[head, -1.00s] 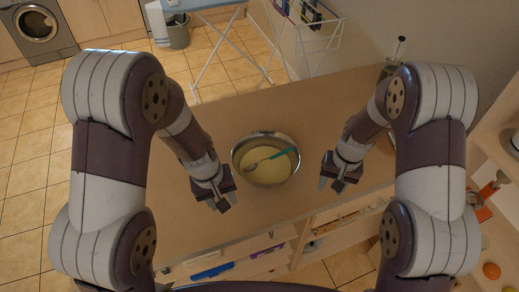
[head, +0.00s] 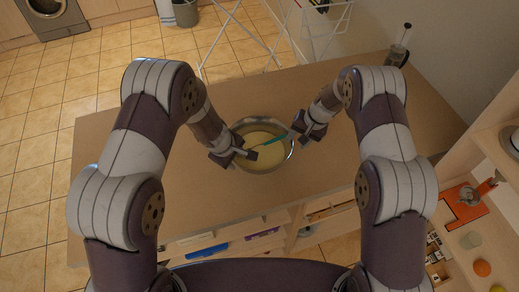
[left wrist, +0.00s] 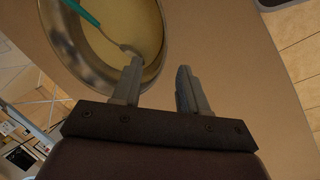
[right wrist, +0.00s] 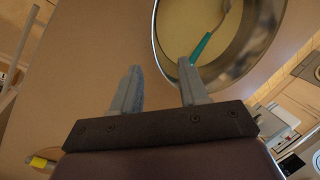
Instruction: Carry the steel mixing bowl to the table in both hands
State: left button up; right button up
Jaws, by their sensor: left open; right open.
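The steel mixing bowl (head: 264,166) stands on the wooden counter, holding a pale yellow content and a spoon with a teal handle (head: 274,140). My left gripper (head: 238,157) is open at the bowl's left rim. In the left wrist view its fingers (left wrist: 158,88) point at the bowl (left wrist: 78,62), one finger overlapping the rim and the other outside. My right gripper (head: 306,138) is open at the bowl's right rim. In the right wrist view its fingers (right wrist: 158,88) sit likewise, one over the bowl's edge (right wrist: 245,62), one outside. Contact with the rim cannot be told.
A French press (head: 397,52) stands at the counter's far right corner. A white drying rack (head: 318,25) and a grey bin (head: 185,13) are behind the counter. The counter left of the bowl is clear.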

aim_at(291, 147)
pick_arm(q)
jog(key=x, duration=0.6)
jog(key=shift+w+d+f, duration=0.1)
jog(key=shift+w+f, duration=0.1)
jog(key=shift+f, duration=0.1)
pick_arm(e)
jog(key=x, duration=0.6)
jog(key=shift+w+f, duration=0.15)
jog(key=shift+f, duration=0.1)
pick_arm(q)
jog(key=shift+f, duration=0.2)
pick_arm(e)
jog(key=shift+a+f, duration=0.15)
jog(key=shift+f, duration=0.05)
pick_arm(q)
grip_shut()
pick_arm(e)
grip_shut()
pick_arm(q)
jog(key=shift+r, duration=0.1)
